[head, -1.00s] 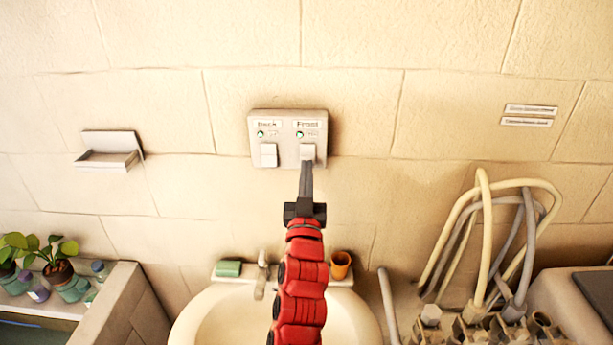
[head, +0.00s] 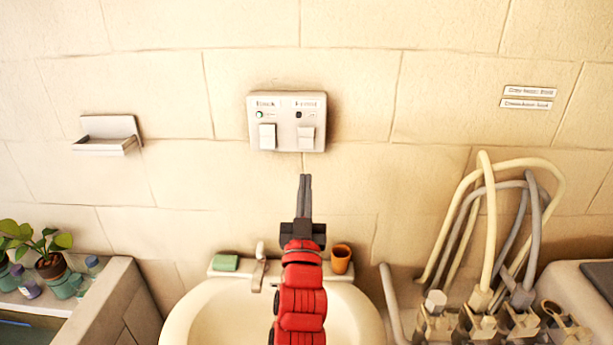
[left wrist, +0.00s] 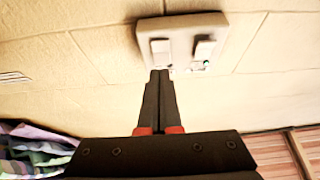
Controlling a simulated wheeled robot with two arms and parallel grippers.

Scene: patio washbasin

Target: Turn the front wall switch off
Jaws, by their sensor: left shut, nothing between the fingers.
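A pale switch panel (head: 287,111) is on the tiled wall above the basin. It has two white rockers. The right one, the front wall switch (head: 306,138), sits under a label that reads like "Front", and its small indicator light (head: 298,114) is dark. The left rocker (head: 267,137) has a lit green light (head: 259,114) above it. My left gripper (head: 305,179) is shut and empty, just below the panel and apart from it. In the left wrist view, its fingertips (left wrist: 160,73) point at the edge of the panel (left wrist: 182,28). My right gripper is not in view.
The basin (head: 205,310) is below, with a tap (head: 259,270), a green soap bar (head: 225,263) and an orange cup (head: 341,259). Looped hoses (head: 487,220) stand at the right, potted plants (head: 50,262) at the left. The wall around the panel is mostly clear.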

